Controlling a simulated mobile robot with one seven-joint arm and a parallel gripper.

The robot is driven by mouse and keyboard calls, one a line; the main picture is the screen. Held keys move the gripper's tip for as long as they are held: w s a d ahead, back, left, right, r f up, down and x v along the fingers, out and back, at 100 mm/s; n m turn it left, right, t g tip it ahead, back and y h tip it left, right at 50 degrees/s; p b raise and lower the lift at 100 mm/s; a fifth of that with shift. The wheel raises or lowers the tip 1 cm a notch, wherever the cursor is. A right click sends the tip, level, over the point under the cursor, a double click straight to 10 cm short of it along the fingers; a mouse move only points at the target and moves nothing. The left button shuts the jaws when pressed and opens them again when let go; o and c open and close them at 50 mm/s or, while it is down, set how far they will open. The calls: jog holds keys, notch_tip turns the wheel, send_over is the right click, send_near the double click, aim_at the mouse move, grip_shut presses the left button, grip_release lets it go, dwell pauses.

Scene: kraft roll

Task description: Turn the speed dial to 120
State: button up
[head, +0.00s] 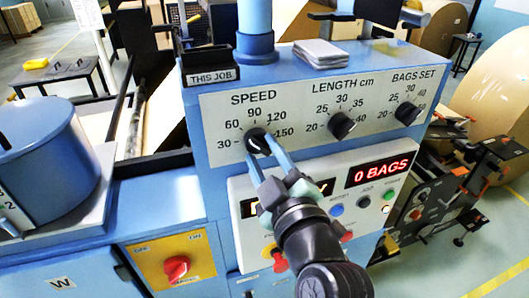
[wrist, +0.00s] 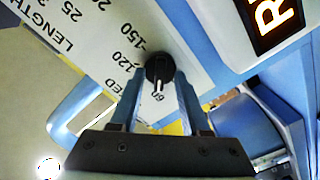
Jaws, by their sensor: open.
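The black speed dial (head: 257,142) is at the left of the white scale panel (head: 300,105), under the word SPEED with marks from 30 to 150. In the wrist view the same dial (wrist: 159,67) has a white pointer line directed down toward a number that looks like 60. In the head view the fingers partly cover the dial and its pointer is not clear. My gripper (head: 268,153) is at the dial, open, with one finger on each side of it; in the wrist view its fingers (wrist: 160,95) flank the dial. I cannot tell whether they touch it.
The length dial (head: 342,125) and bags-set dial (head: 407,113) sit to the right. Below are a red display (head: 378,172), several small buttons and a red rotary switch (head: 177,267) on a yellow plate. Grey cards (head: 320,53) lie on top of the console.

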grip_shut()
jog(key=shift+m, duration=0.3)
jog(key=m, duration=0.3)
jog(key=shift+b, duration=0.4)
jog(key=m, duration=0.5)
jog(key=m+p, duration=0.1)
jog(key=m, duration=0.3)
jog(key=shift+d+r+m, duration=0.1)
jog(key=shift+m, duration=0.2)
jog(key=shift+m+p, duration=1.05)
jog(key=shift+m, duration=1.25)
